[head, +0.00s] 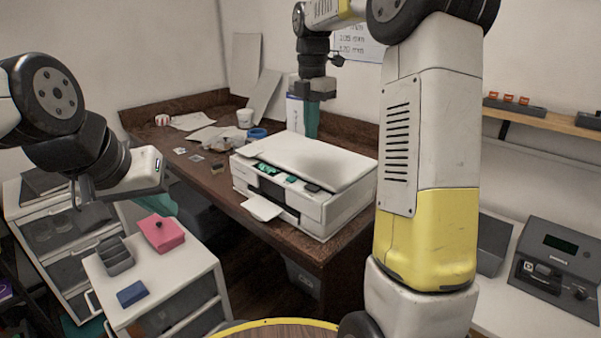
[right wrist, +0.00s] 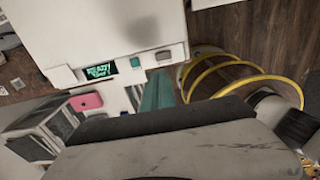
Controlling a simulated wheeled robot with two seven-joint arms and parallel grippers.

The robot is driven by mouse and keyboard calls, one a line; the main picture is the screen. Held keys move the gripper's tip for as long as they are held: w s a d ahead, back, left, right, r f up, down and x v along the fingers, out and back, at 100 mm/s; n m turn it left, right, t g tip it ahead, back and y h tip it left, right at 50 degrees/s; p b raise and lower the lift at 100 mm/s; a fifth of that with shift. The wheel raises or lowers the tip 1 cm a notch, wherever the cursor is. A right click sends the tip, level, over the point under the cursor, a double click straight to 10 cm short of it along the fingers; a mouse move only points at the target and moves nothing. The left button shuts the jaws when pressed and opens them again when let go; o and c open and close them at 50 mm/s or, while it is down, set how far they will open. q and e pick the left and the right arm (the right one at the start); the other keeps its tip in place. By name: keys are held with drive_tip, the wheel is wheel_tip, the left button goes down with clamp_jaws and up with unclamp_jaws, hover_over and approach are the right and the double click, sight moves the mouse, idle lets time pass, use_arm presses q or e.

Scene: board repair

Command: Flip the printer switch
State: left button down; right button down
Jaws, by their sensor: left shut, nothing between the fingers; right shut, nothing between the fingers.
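The white printer (head: 350,190) sits on the brown desk, with a dark panel and green-lit controls along its front edge. In the right wrist view the printer (right wrist: 95,25) shows a lit green display (right wrist: 100,68) and a small teal button (right wrist: 163,54). I cannot tell which part is the switch. My right gripper (head: 312,122) points down with teal fingers shut and empty, by the printer's far edge in the head view; its fingers (right wrist: 158,90) overlap the printer's edge in the wrist view. Contact is unclear. My left gripper (head: 130,208) is shut and empty, low at the left, partly hidden by its wrist.
A white drawer cabinet (head: 185,275) with a pink box (head: 161,233), a grey tray (head: 115,256) and a blue block (head: 131,293) stands front left. Papers and a white cup (head: 244,118) lie on the desk (head: 335,245). A grey device (head: 556,265) is at right.

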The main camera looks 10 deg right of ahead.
sight(310, 186)
drive_tip(key=shift+f, duration=0.1)
wheel_tip(310, 186, down, 14)
drive_tip(key=shift+r, duration=0.1)
idle(0.4)
drive_tip(key=shift+a, duration=0.1)
